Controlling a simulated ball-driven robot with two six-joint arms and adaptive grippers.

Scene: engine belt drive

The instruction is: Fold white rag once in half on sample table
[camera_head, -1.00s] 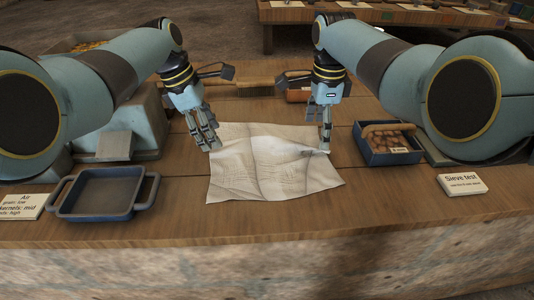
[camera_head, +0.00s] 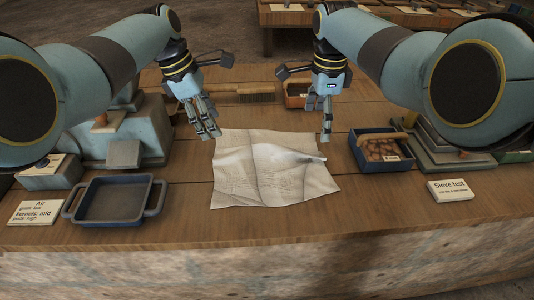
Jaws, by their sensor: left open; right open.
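The white rag (camera_head: 268,178) lies creased on the wooden sample table (camera_head: 350,225), in the middle near the front. It is spread out, with its far edge a little raised and rumpled toward the right. My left gripper (camera_head: 211,135) is open and empty at the rag's far left corner; I cannot tell whether it touches the cloth. My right gripper (camera_head: 326,138) is open and empty just beyond the rag's far right corner, and seems to be above the table.
A blue tray with handles (camera_head: 112,200) stands at the left, beside an "Air" card (camera_head: 36,213). A blue box of kernels (camera_head: 383,151) and a "Sieve test" card (camera_head: 452,190) are at the right. A brush (camera_head: 243,88) lies behind. The front strip is clear.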

